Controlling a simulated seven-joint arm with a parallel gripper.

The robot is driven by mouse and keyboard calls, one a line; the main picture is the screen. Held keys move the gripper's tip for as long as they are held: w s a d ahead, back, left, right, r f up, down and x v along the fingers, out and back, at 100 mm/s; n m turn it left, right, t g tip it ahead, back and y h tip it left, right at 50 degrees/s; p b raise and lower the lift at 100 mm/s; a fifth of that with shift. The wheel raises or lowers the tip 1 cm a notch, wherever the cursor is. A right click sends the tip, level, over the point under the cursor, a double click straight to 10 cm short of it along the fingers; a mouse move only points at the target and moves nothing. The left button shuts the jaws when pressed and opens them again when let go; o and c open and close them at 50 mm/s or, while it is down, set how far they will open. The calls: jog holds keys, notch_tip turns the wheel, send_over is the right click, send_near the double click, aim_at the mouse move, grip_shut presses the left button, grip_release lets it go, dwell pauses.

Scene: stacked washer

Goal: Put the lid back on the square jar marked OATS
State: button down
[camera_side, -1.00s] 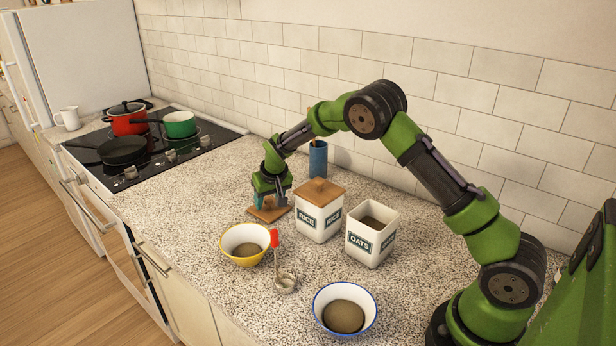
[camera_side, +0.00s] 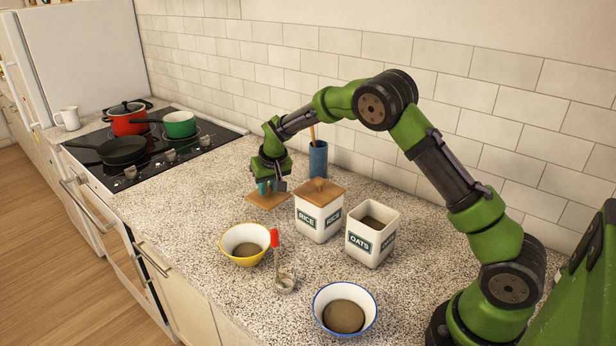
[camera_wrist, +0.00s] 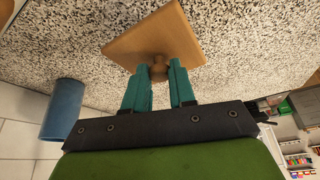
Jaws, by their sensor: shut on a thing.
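The square white jar marked OATS (camera_side: 366,250) stands open on the counter, with brown contents showing inside. My gripper (camera_side: 268,187) is to the left of the jars, beyond the RICE jar. It is shut on the knob of a square wooden lid (camera_side: 268,201). In the wrist view the teal fingers of my gripper (camera_wrist: 158,76) close on the round knob, and the lid (camera_wrist: 150,42) spreads out beyond them. The lid looks slightly above the counter, roughly level.
The RICE jar (camera_side: 319,218), with its wooden lid on, stands between my gripper and the OATS jar. A blue utensil holder (camera_side: 318,160) is behind. A yellow-rimmed bowl (camera_side: 236,238), a red-handled scoop (camera_side: 275,240) and a blue-rimmed bowl (camera_side: 325,294) are in front.

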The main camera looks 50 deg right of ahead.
aim_at(270, 187)
jog(key=r, duration=0.8)
jog(key=shift+d+r, duration=0.3)
jog(key=shift+r, duration=0.1)
jog(key=s+d+r, duration=0.3)
jog(key=s+r, duration=0.4)
jog(key=r, duration=0.1)
jog(key=s+r+m, duration=0.1)
jog(key=s+r, duration=0.2)
jog(key=s, duration=1)
jog(key=s+f, duration=1)
jog(key=f, duration=0.2)
jog(key=shift+a+f, duration=0.1)
jog(key=shift+f, duration=0.1)
jog(key=c, duration=0.9)
grip_release()
jog(key=shift+o, duration=0.6)
